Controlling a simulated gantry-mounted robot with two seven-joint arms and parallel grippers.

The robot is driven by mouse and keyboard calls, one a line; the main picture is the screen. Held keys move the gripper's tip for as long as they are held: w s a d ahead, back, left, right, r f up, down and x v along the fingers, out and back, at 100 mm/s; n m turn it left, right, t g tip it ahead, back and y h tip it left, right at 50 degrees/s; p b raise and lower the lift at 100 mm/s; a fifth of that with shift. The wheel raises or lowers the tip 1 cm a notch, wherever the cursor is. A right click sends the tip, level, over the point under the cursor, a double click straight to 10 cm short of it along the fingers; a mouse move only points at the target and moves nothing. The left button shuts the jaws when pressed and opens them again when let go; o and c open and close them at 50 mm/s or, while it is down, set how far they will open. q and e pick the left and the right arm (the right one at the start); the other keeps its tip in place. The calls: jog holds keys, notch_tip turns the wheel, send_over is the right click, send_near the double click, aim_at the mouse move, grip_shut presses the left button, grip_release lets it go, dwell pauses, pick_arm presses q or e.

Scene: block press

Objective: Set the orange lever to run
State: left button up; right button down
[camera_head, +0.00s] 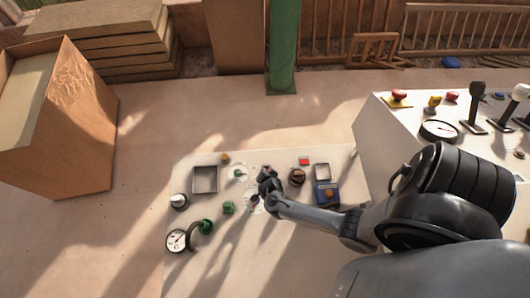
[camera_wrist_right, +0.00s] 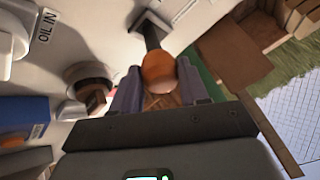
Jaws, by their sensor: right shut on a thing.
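The orange lever's round knob (camera_wrist_right: 158,68) is on a dark shaft (camera_wrist_right: 148,35) rising from the white panel in the right wrist view. My right gripper (camera_wrist_right: 160,92) has one finger on each side of the knob and is shut on it. In the head view my right gripper (camera_head: 267,182) is over the middle of the white panel (camera_head: 235,262), and it hides the lever there. I cannot read any run mark. My left gripper is not in view.
A blue box (camera_head: 326,197), a dark round knob (camera_head: 297,176) and a red button (camera_head: 304,161) are right of my gripper. A square frame (camera_head: 205,180), a green valve (camera_head: 207,226) and a gauge (camera_head: 177,240) are left. A white console (camera_head: 374,130) stands at right.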

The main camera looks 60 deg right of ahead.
jog(key=shift+s+a+f, duration=0.2)
jog(key=shift+s+f, duration=0.05)
jog(key=c, duration=0.8)
grip_release()
jog(key=shift+o, duration=1.1)
jog(key=shift+a, duration=0.1)
jog(key=shift+r, duration=0.15)
jog(key=p+v, duration=0.1)
jog(key=v, duration=0.9)
jog(key=shift+r, duration=0.25)
jog(key=shift+s+a, duration=0.1)
